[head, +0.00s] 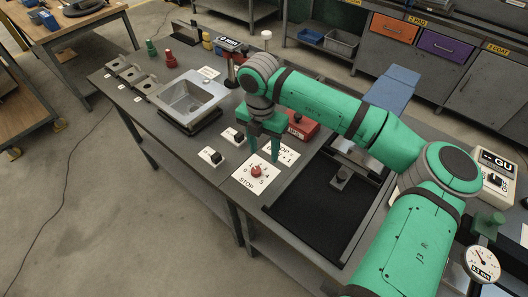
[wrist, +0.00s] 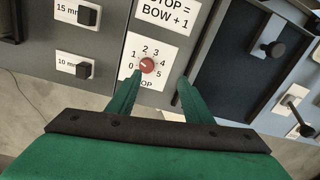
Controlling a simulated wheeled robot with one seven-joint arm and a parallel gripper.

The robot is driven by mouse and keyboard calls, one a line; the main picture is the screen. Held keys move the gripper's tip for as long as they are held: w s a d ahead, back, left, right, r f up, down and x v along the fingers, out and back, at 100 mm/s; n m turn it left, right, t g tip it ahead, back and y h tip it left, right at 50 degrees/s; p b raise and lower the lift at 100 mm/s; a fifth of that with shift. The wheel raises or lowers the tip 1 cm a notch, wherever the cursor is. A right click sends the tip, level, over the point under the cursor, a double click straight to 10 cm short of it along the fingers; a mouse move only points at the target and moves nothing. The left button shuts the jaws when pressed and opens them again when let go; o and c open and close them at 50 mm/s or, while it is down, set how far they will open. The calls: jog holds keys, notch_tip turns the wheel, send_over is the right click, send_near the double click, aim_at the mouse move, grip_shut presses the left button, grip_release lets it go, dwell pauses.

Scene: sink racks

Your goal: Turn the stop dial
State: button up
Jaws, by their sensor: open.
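The stop dial (head: 256,171) is a small red knob on a white plate (head: 245,183) marked with numbers from 0 to 5 and the word STOP. In the wrist view the red knob (wrist: 147,65) shows a light pointer mark toward the upper left, near the low numbers. My gripper (head: 264,152) is above the plate with its fingers pointing down. In the wrist view its green fingers (wrist: 160,78) are apart, and the knob appears between their tips, nearer the left one. I see no contact with the knob. A card above the dial reads "STOP = BOW + 1" (wrist: 170,12), partly cut off.
Two black blocks on white cards, 15 mm (wrist: 87,16) and 10 mm (wrist: 85,70), sit left of the dial. A red box (head: 303,127) stands behind my gripper. A dark recessed tray (head: 310,215) lies to the right, a metal sink (head: 190,98) to the left.

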jog(key=shift+r, duration=1.35)
notch_tip(320, 180, up, 11)
jog(key=shift+a, duration=0.25)
jog(key=shift+f, duration=0.15)
